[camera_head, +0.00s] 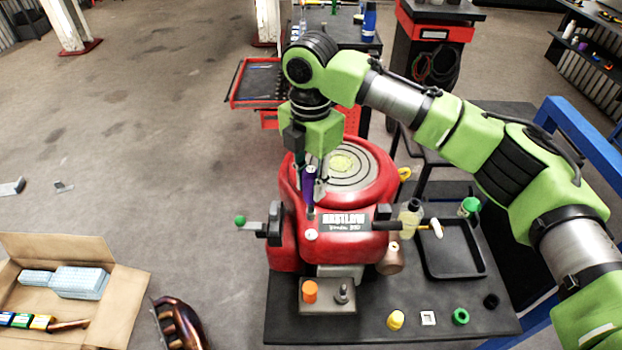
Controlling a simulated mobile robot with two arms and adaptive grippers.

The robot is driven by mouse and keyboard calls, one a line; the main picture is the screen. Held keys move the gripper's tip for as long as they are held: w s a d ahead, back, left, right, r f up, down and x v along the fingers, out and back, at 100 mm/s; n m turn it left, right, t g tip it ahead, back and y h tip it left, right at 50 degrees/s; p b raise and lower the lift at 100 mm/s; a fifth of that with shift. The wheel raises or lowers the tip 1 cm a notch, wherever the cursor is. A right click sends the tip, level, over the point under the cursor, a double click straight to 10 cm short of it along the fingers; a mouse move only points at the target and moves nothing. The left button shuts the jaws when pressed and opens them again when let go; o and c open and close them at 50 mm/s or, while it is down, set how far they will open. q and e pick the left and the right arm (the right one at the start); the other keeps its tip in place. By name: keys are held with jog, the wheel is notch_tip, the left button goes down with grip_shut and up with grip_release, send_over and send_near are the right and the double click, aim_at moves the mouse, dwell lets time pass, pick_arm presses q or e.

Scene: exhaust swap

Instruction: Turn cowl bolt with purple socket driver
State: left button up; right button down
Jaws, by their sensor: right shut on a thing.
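The red engine with its cowl (345,221) stands on a dark bench in the middle. My right gripper (313,178) reaches down from above the cowl's left front, with its fingers shut on the purple socket driver (308,182). The driver is roughly upright, and its lower end is at the cowl's top front, left of the label. The cowl bolt under it cannot be made out, and I cannot tell whether the driver sits on it. My left gripper is not in view.
Bottles stand right of the engine. An open cardboard box (125,305) is at lower left. A red tool cart stands behind.

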aim_at(311, 211)
jog(key=shift+f, duration=2.5)
jog(key=shift+f, duration=0.85)
jog(key=c, duration=2.8)
grip_release()
grip_shut()
jog(key=shift+r+m, duration=0.1)
jog(key=shift+m, duration=0.4)
jog(key=m, duration=0.4)
